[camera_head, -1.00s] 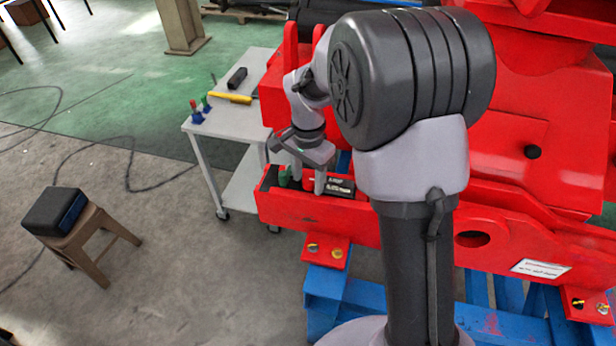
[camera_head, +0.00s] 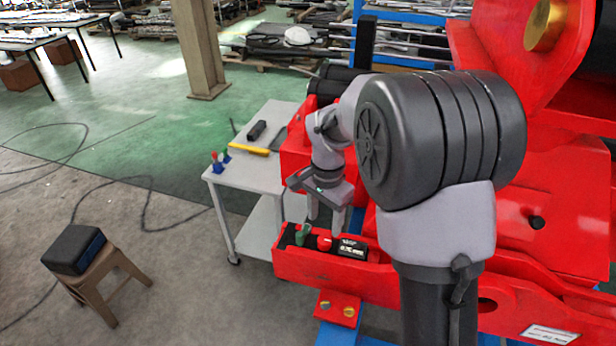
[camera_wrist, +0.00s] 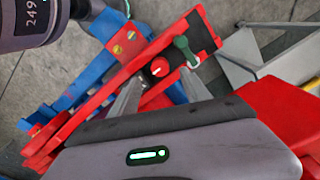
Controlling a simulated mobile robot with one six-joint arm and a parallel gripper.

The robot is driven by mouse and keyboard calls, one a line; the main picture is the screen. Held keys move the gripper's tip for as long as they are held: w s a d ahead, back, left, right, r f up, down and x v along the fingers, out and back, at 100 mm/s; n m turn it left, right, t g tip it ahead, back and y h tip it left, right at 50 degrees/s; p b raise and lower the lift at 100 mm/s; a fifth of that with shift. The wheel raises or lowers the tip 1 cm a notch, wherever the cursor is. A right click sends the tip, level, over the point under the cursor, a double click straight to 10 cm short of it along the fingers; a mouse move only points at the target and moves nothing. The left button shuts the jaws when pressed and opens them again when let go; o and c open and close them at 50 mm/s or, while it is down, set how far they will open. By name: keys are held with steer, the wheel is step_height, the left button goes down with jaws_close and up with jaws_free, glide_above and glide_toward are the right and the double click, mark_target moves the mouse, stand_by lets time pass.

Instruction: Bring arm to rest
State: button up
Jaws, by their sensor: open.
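My gripper (camera_head: 325,224) is open and empty, pointing down just above the narrow red trough of the crane stand (camera_head: 300,266). In the trough lie a black item with white lettering (camera_head: 350,248), a red-capped item (camera_head: 325,244) and a green-handled item (camera_head: 302,234). The wrist view shows both grey fingers (camera_wrist: 160,88) spread apart, with the red round cap (camera_wrist: 160,67) and the green handle (camera_wrist: 186,50) beyond them. My arm's upper links hide part of the stand in the head view.
A grey cart (camera_head: 245,178) stands left of the stand, holding a yellow-handled tool (camera_head: 250,149), a black item (camera_head: 257,130) and small coloured tools. A brown stool (camera_head: 100,283) with a black box (camera_head: 74,249) stands at lower left. Cables cross the open floor.

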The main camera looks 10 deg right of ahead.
steer(key=shift+s+a+r, duration=0.1)
steer(key=shift+s+r, duration=0.05)
steer(key=s+a+r+n+t+y+b, duration=0.1)
steer(key=s+a+n+t+b, duration=0.1)
steer(key=s+b, duration=0.4)
steer(key=s+a+n+t+y+b, duration=0.1)
steer(key=s+b, duration=0.5)
steer(key=s, duration=1.1)
steer(key=a+n+t, duration=0.1)
steer(key=n+t, duration=0.1)
steer(key=n, duration=0.1)
steer(key=shift+a+r+n+t+b, duration=0.3)
steer(key=shift+a+r+t+b, duration=0.05)
steer(key=shift+t, duration=0.05)
